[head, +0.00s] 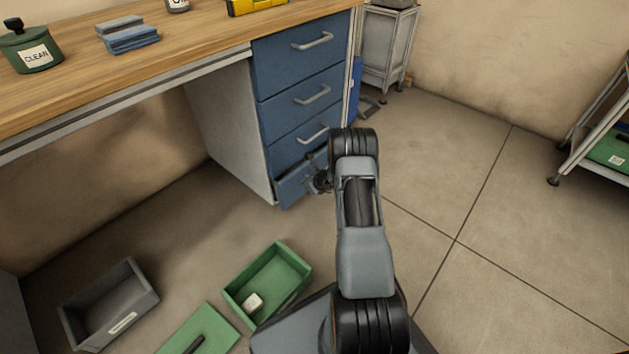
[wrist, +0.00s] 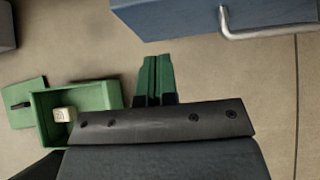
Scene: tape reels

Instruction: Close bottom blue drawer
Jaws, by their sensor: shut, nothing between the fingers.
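The bottom blue drawer (head: 292,190) is the lowest of several blue drawers under the wooden workbench in the head view. My arm and gripper cover its right part and its handle, so how far it stands out is hard to tell. My gripper (head: 318,183) is low in front of this drawer, and I cannot tell whether it touches. In the wrist view the green fingertips of my gripper (wrist: 155,75) are together with nothing between them. A blue drawer front (wrist: 190,16) with a metal bar handle (wrist: 265,33) shows at the top right, apart from the fingertips in the picture.
A green bin (head: 237,297) holding a small pale block (head: 252,302) stands on the floor, beside a green lid (head: 205,332) and a grey bin (head: 75,315). The workbench (head: 190,45) overhangs at the left. The floor to the right is clear up to a shelf rack (head: 590,120).

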